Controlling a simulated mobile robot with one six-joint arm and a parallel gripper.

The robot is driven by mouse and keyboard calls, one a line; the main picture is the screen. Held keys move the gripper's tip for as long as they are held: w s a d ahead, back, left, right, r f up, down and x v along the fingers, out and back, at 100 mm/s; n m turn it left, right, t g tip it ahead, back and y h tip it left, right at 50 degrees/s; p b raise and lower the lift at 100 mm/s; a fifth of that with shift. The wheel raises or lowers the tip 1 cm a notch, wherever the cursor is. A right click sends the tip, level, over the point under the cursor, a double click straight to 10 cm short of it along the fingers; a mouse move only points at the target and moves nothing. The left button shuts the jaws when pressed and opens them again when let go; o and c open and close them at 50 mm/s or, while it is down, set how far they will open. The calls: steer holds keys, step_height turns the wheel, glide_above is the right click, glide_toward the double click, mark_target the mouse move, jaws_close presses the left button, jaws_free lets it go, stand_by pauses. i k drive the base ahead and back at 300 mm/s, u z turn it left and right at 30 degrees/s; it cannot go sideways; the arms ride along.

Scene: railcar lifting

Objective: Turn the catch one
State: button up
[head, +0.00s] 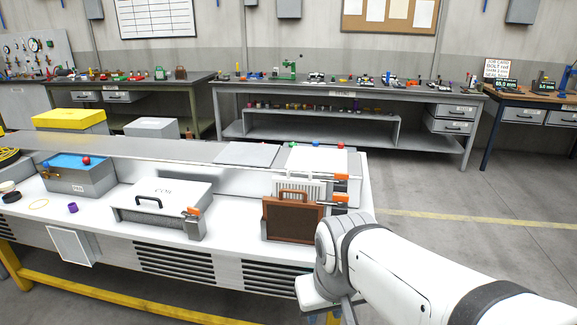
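Orange catches show on the white railcar unit. One orange catch (193,211) is at the right end of the grey box with a black handle (160,202). An upper orange catch (341,177) and a lower orange catch (340,198) stick out at the right, by a white slatted part (298,188) and a brown framed panel (292,218). I cannot tell which is catch one. My arm reaches in from the lower right. My gripper (332,312) is low, right of the unit's front and below the catches, apart from them. Its fingers are mostly cut off or hidden.
The white unit (110,215) rests on a yellow frame (110,296). A grey box with a blue top (80,178) stands at its left. Workbenches with small parts, including the long bench (350,90), line the back wall. The floor (430,190) to the right is clear.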

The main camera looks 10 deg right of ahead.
mark_target(338, 200)
steer(key=z, duration=0.05)
steer(key=i, duration=0.95)
steer(key=z, duration=0.2)
